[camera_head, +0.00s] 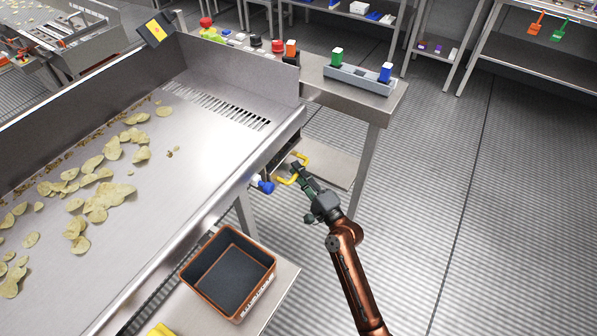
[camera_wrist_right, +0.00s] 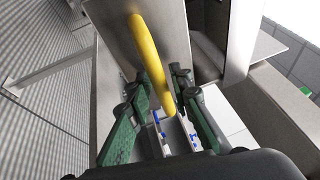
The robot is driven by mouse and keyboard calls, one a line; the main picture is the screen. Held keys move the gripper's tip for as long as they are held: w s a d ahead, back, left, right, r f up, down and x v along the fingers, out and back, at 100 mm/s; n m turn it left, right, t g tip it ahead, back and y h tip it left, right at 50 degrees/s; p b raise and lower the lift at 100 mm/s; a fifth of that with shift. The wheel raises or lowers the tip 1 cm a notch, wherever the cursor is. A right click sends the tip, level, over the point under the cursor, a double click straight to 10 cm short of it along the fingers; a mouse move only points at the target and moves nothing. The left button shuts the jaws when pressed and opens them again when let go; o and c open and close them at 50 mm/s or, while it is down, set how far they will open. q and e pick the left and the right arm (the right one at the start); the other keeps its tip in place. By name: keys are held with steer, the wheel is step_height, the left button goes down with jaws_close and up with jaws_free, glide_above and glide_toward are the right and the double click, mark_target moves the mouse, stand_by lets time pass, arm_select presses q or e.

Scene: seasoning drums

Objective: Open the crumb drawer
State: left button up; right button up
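The crumb drawer (camera_head: 284,157) sits under the discharge end of the steel chip conveyor. In the head view it is seen at a steep angle, so how far it stands out is hard to tell. Its yellow bar handle (camera_head: 303,156) faces right. My right gripper (camera_head: 295,171) is at the handle. In the right wrist view the yellow handle (camera_wrist_right: 148,52) runs down between the two green-padded fingers (camera_wrist_right: 163,88). The fingers stand apart with gaps beside the bar, so the gripper looks open around it. My left gripper is not in view.
A blue-knobbed fitting (camera_head: 265,186) is just left of the handle. A black bin with an orange rim (camera_head: 230,272) stands on a low shelf at front. A steel side table (camera_head: 370,98) is behind the gripper. The floor to the right is clear.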

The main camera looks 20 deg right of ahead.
jaws_close()
steer(key=shift+s+f, duration=0.1)
steer(key=shift+s, duration=0.05)
stand_by(0.4)
